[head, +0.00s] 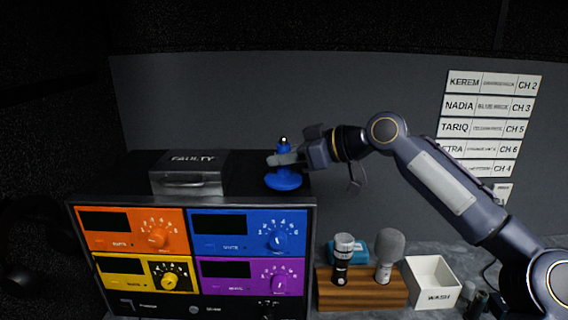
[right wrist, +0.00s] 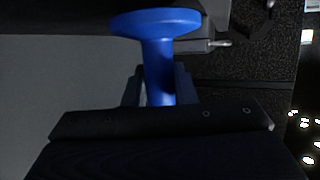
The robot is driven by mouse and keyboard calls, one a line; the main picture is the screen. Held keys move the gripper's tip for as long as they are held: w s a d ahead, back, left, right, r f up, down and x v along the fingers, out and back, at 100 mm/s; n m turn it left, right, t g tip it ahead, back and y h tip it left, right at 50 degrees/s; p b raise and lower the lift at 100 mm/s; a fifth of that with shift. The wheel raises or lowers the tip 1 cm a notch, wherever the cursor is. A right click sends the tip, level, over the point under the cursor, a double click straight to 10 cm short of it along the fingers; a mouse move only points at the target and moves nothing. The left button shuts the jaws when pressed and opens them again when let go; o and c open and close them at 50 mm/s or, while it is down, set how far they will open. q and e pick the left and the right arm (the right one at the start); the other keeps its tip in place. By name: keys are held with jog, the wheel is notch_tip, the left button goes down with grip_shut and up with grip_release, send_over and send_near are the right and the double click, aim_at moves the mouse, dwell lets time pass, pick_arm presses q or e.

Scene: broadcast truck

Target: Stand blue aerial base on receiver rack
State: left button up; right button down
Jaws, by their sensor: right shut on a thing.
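The blue aerial base (head: 283,181) has a wide round foot and a narrow stem with a dark, shiny tip. It stands upright at the right end of the receiver rack's (head: 245,165) black top; whether its foot touches the top I cannot tell. My right gripper (head: 286,158) comes in from the right and is shut on the stem. In the right wrist view the blue aerial base (right wrist: 157,25) shows its foot and stem between the two fingers (right wrist: 158,88). My left gripper is not in view.
A grey box marked FAULTY (head: 190,172) sits on the rack top to the left. Below right, a wooden stand (head: 362,293) holds microphones beside a white WASH bin (head: 432,282). Name strips (head: 487,105) hang on the back wall.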

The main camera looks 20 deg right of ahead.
jog(key=shift+f, duration=0.8)
jog(key=shift+f, duration=0.2)
jog(key=c, duration=1.2)
grip_release()
jog(key=shift+r, duration=0.15)
